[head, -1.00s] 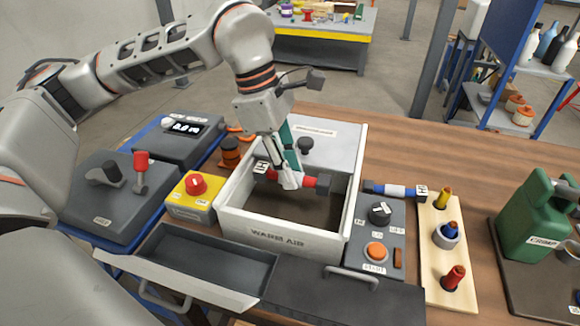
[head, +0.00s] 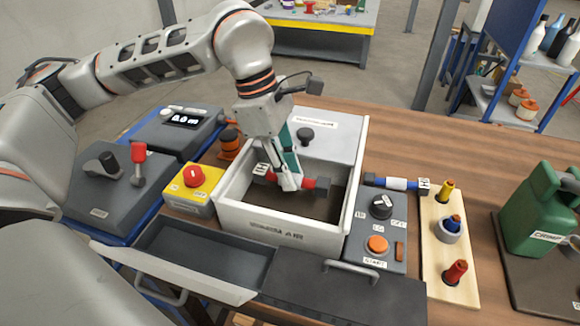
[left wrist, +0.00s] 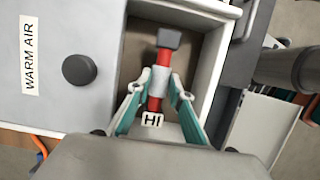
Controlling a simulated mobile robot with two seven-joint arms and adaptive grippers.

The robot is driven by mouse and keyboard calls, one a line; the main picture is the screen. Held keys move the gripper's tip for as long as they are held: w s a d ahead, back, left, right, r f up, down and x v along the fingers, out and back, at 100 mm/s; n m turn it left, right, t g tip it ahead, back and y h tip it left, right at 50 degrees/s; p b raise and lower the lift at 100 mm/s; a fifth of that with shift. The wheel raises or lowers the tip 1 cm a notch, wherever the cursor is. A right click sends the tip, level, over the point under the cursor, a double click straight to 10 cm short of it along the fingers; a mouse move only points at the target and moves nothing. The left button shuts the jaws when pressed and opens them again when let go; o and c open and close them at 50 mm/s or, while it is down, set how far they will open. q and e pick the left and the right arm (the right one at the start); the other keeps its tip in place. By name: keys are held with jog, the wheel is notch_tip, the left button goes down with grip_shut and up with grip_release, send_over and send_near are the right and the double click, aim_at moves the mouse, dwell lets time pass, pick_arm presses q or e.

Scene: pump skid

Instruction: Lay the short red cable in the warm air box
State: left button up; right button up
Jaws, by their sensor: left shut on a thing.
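The short red cable (head: 309,184) has dark end caps, a pale middle and a white HI tag at one end. My left gripper (head: 289,183) is shut on its middle, with the cable roughly level. In the left wrist view, the green-sided fingers (left wrist: 157,82) clasp the cable's pale collar, with red (left wrist: 163,59) showing beyond. The cable is over the open front part of the white warm air box (head: 283,235). Whether it touches the floor of the box I cannot tell. My right gripper is not in view.
The box's grey lid (head: 334,143) with a dark knob covers the back. A yellow emergency-stop box (head: 190,201) stands left, a grey control panel (head: 378,258) right. A blue-and-white cable (head: 396,184) lies right of the box. A dark tray (head: 205,252) is in front.

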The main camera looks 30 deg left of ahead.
pick_arm(q)
jog(key=shift+f, duration=0.7)
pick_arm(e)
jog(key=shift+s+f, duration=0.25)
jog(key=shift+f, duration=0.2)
pick_arm(q)
jog(key=shift+f+b, duration=0.25)
jog(key=shift+b, duration=0.05)
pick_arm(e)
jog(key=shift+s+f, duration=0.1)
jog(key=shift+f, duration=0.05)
